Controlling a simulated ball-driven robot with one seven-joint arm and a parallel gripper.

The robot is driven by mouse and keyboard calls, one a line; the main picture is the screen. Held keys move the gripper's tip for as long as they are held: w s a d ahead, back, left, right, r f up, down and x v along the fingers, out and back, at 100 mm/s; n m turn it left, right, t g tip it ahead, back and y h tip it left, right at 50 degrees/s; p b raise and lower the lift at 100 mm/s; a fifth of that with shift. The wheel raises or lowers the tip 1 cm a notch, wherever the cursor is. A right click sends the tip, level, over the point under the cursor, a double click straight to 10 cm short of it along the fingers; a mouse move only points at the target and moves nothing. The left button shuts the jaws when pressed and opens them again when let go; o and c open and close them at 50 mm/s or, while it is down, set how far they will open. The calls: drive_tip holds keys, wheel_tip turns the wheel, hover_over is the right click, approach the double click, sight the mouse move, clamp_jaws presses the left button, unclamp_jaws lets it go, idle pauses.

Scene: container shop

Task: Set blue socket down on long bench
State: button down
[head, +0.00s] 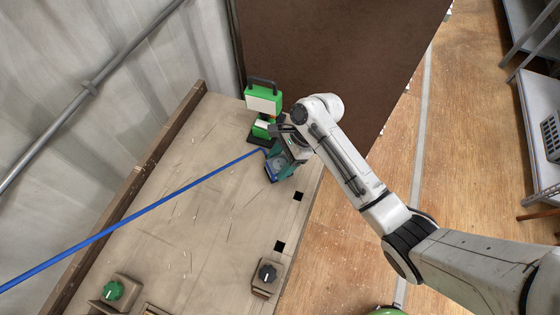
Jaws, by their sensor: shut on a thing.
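The blue socket (281,170) is a small boxy piece with blue and teal edges, over the far right part of the long bench (190,190). My gripper (280,158) reaches in from the right and is shut on it. My gripper's wrist hides part of the socket. From this steep angle I cannot tell whether the socket touches the bench top or hangs just above it.
A blue cable or rod (130,215) runs from the lower left to the socket. A green device (262,100) with a handle stands close behind my gripper. Knobs, one green (113,290) and one black (267,273), sit at the bench's near end. The bench's middle is mostly clear.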

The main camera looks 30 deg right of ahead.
drive_tip(key=shift+c, duration=1.2)
unclamp_jaws()
drive_tip(key=shift+f, duration=0.1)
drive_tip(key=v, duration=1.2)
drive_tip(key=s+a+f+n+h, duration=0.2)
drive_tip(key=s+a+f+n, duration=0.3)
drive_tip(key=s+a+n, duration=0.3)
drive_tip(key=s+d+n+h, duration=0.2)
drive_tip(key=s+n, duration=0.3)
drive_tip(key=s, duration=0.3)
drive_tip(key=s+d+f+n+h, duration=0.1)
drive_tip(key=s+d+n+h, duration=0.1)
drive_tip(key=s+d+n, duration=0.2)
drive_tip(key=s+n, duration=0.2)
drive_tip(key=s, duration=0.2)
drive_tip(key=shift+s+d+h, duration=0.2)
drive_tip(key=shift+d+h, duration=0.1)
drive_tip(key=shift+h, duration=0.1)
